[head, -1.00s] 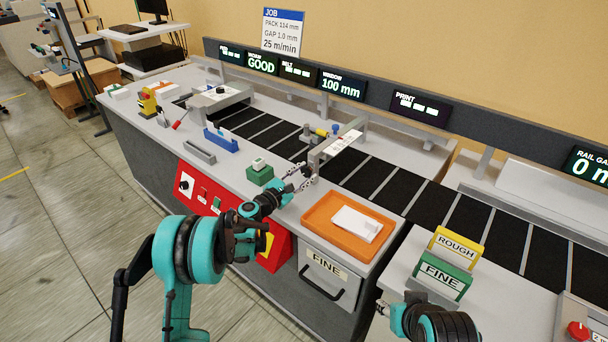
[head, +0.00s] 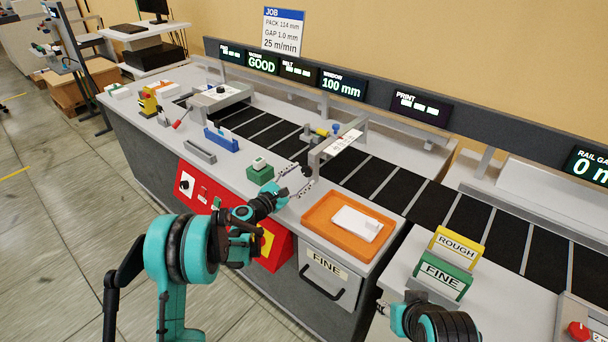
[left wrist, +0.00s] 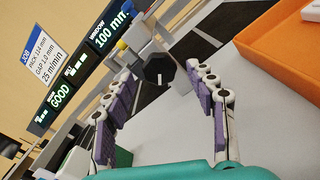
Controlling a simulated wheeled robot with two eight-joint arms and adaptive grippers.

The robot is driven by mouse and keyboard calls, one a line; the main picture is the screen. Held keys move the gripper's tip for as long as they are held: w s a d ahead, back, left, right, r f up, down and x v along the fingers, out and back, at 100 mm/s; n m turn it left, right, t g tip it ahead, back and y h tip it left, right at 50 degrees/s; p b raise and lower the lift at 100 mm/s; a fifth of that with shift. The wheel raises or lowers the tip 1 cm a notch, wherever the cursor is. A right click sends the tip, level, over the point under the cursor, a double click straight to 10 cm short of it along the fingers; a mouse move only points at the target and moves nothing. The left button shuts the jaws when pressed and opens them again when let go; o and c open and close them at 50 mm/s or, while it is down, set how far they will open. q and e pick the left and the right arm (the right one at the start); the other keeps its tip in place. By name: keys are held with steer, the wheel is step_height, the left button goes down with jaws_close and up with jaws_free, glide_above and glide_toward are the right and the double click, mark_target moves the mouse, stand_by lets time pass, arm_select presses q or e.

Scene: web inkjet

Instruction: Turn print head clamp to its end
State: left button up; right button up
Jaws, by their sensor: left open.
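The print head clamp shows in the left wrist view as a black knob (left wrist: 158,70) with a short white mark, on the end of the grey print head bracket. In the head view the bracket (head: 340,146) reaches over the belt, and the dark knob (head: 304,169) is partly hidden by my fingers. My left gripper (head: 296,180) is open and empty. In the left wrist view its purple-padded fingers (left wrist: 165,75) stand wide on either side of the knob's line, apart from it and short of it. My right gripper (head: 384,308) is at the bottom; its fingers are unclear.
An orange tray (head: 312,222) with a white block lies right of my left gripper. A green block (head: 260,176) with a button stands to its left. The dark belt (head: 375,185) runs behind. ROUGH (head: 459,246) and FINE (head: 443,275) holders stand near my right arm.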

arm_select(q)
steer(key=v, duration=0.9)
steer(key=shift+s+a, duration=0.2)
steer(key=shift+s, duration=0.1)
